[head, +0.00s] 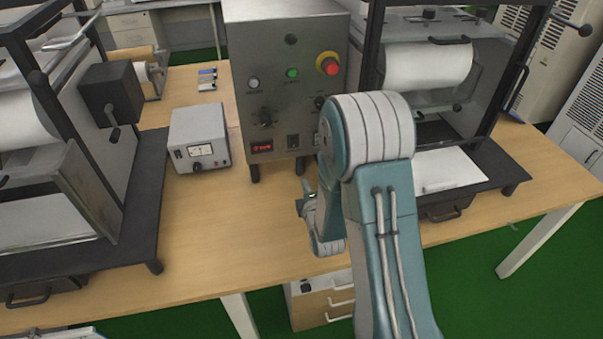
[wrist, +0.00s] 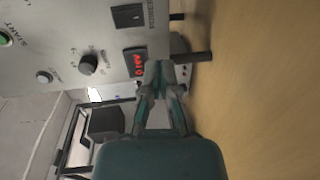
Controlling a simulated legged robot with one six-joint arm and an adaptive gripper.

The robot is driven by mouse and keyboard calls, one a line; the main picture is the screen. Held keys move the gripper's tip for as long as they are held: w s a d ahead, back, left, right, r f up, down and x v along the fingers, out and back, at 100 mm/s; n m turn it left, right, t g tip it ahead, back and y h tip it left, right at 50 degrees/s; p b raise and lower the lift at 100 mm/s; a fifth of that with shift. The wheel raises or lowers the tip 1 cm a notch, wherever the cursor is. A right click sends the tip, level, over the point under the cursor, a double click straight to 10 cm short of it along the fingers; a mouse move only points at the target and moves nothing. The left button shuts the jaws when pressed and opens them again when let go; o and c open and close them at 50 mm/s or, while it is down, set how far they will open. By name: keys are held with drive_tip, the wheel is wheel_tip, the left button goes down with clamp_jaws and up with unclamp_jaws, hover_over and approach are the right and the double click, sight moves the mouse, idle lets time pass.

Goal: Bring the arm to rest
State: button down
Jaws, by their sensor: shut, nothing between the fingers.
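My arm (head: 390,220), teal with white bands, reaches up from the bottom of the head view and bends over in front of the control box. Its wrist end hangs low, near the box's lower front. My gripper (wrist: 163,68) is shut and empty in the wrist view. Its fingertips point at the lower part of the control box's front, near the red lit display. In the head view the arm's large joint hides most of the gripper. I cannot tell the gap between the fingertips and the panel.
The grey control box (head: 285,70) has knobs, buttons and a red emergency stop (head: 328,63). A small meter box (head: 198,139) stands left of it. Framed roller machines (head: 95,130) stand at both sides. The wooden table (head: 215,235) is bare in front.

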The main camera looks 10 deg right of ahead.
drive_tip(key=shift+s, duration=0.75)
drive_tip(key=s+r+m+g, duration=0.65)
drive_tip(key=r+m, duration=0.35)
drive_tip(key=r, duration=0.4)
drive_tip(key=s+r+m+g, duration=0.2)
drive_tip(key=s+r+m, duration=0.1)
drive_tip(key=s, duration=0.7)
drive_tip(key=s+r+m+g, duration=0.2)
drive_tip(key=s+m, duration=0.3)
drive_tip(key=s, duration=0.6)
drive_tip(key=shift+s+a+r, duration=0.3)
drive_tip(key=shift+r, duration=0.55)
drive_tip(key=shift+g, duration=0.25)
